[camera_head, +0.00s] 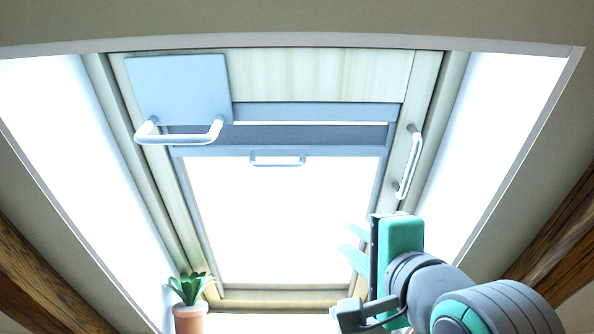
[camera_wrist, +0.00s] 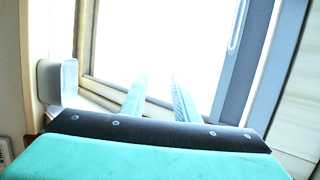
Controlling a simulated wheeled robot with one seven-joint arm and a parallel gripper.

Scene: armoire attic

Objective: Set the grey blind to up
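The grey blind (camera_head: 270,135) is a short dark-grey strip across the top of the skylight, between two blue-grey rails. Its lower rail (camera_head: 215,150) carries a small pale handle (camera_head: 277,160) at the middle. Bright glass fills the opening below it. My gripper (camera_head: 350,243) is at the lower right of the window, below and right of the handle, fingers pointing left and apart from it. In the wrist view the two fingers (camera_wrist: 158,92) stand apart with nothing between them. A grey-blue bar (camera_wrist: 245,60) runs along the right there; I cannot tell surely which part it is.
A blue-grey plate (camera_head: 178,88) with a large bar handle (camera_head: 180,137) sits at the upper left. Another handle (camera_head: 410,162) is on the right frame. A potted plant (camera_head: 190,310) stands at the lower left. Wooden beams (camera_head: 45,270) flank the window.

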